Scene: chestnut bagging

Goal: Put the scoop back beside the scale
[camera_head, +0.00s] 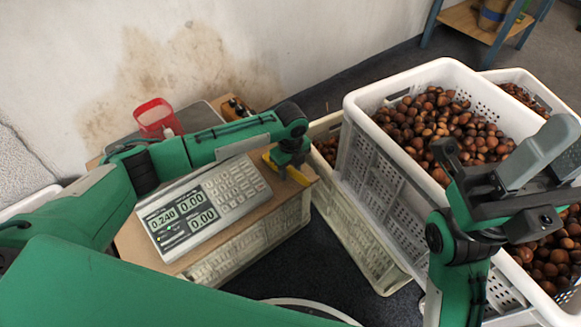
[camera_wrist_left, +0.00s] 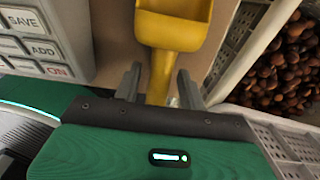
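The yellow scoop (camera_wrist_left: 172,28) lies on the brown board beside the scale (camera_head: 205,205), at its right end. In the head view only a bit of the scoop (camera_head: 286,171) shows under my left gripper (camera_head: 290,165). In the left wrist view, the fingers of my left gripper (camera_wrist_left: 158,86) stand apart on either side of the scoop's handle, with a gap visible on the handle's left. The scale's display reads 0.240, 0.00 and 0.00. My right gripper (camera_head: 540,165) is over the chestnut crates at the right; its finger gap is unclear.
A white crate (camera_head: 370,103) full of chestnuts stands right of the scale, with more chestnut crates beside it. A red container (camera_head: 155,116) stands behind the scale near the stained wall. A blue-legged stool (camera_head: 470,22) is at the back right.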

